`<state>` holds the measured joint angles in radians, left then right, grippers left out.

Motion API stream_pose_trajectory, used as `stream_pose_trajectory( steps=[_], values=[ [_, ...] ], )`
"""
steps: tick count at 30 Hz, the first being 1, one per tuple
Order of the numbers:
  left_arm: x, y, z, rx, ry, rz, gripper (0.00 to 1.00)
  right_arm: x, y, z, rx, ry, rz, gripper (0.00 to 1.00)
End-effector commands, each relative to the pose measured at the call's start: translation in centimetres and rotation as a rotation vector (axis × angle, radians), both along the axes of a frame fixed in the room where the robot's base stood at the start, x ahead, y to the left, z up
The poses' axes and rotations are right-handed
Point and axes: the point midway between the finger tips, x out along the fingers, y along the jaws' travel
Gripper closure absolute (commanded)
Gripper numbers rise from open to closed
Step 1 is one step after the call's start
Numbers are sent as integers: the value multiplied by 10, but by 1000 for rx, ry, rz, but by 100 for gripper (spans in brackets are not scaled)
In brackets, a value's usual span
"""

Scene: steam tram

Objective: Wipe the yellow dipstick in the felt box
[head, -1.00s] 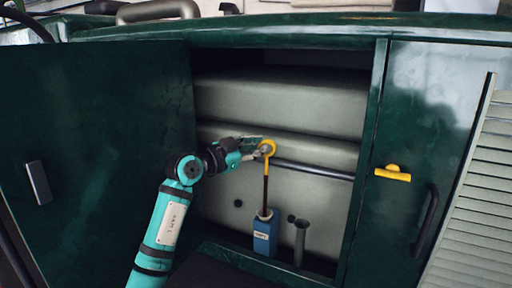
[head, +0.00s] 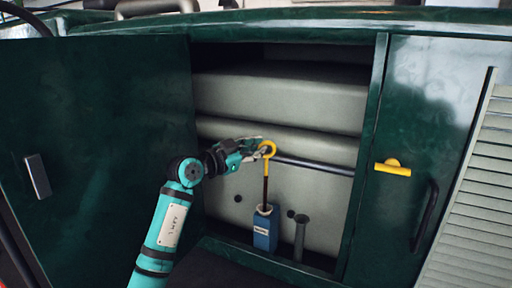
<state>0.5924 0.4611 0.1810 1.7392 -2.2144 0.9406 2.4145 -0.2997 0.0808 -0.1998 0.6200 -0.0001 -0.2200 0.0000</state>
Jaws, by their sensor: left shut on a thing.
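The yellow dipstick (head: 267,150) has a ring handle at the top and a dark rod hanging straight down. My left gripper (head: 259,151) is shut on the dipstick at its yellow ring. The rod's lower end goes into the top of the blue felt box (head: 264,230), so its tip is hidden. The felt box stands on the sill inside the open compartment. My right gripper is not in the head view.
A grey upright tube (head: 300,238) stands just right of the felt box. A dark horizontal bar (head: 315,165) runs behind the dipstick. The open green door (head: 90,130) is at left. A yellow handle (head: 392,168) sits on the right panel.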

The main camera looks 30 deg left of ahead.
Motion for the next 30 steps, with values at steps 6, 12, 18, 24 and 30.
stream_pose_trajectory(
  steps=[6,12,18,24,30],
  values=[
    [0,0,1,0,-1,0,100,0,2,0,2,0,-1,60],
    [0,0,-5,-1,0,0,100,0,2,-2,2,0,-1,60],
    [0,0,-18,-1,0,0,100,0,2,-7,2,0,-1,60],
    [0,0,-30,-1,1,0,100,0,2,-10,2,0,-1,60],
    [0,0,-42,0,0,0,100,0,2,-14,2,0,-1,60]
  ],
)
